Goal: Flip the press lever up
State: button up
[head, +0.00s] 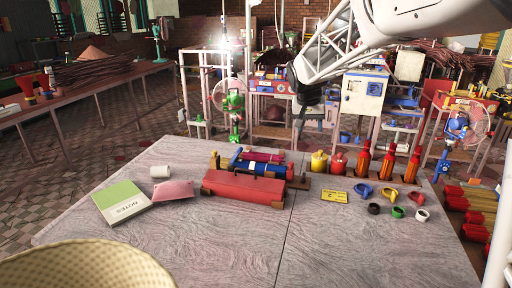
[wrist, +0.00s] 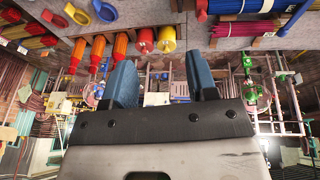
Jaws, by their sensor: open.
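My gripper (head: 302,98) hangs above the far edge of the table (head: 225,240), near its middle. In the wrist view its two blue-grey fingers (wrist: 161,78) stand apart with nothing between them. I cannot clearly make out a press lever in either view. A white and blue machine (head: 364,95) stands beyond the table, to the right of my gripper. A small green machine (head: 234,103) stands beyond the table, to the left. Part of the workshop behind is hidden by my arm.
A green notebook (head: 120,202) lies left. The near middle is clear.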

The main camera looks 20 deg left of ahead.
jog(key=w+a+f, duration=0.4)
jog(key=w+a, duration=0.2)
jog(key=a, duration=0.3)
jog(key=w+a+f, duration=0.4)
jog(key=w+a, duration=0.3)
jog(key=a, duration=0.1)
jog(key=t, duration=0.1)
send_near(239, 149)
jog(key=shift+x, duration=0.9)
jog(key=shift+a+f, duration=0.1)
jog(key=shift+x, duration=3.85)
jog(key=shift+w, duration=0.1)
jog(key=shift+c, duration=0.3)
grip_shut()
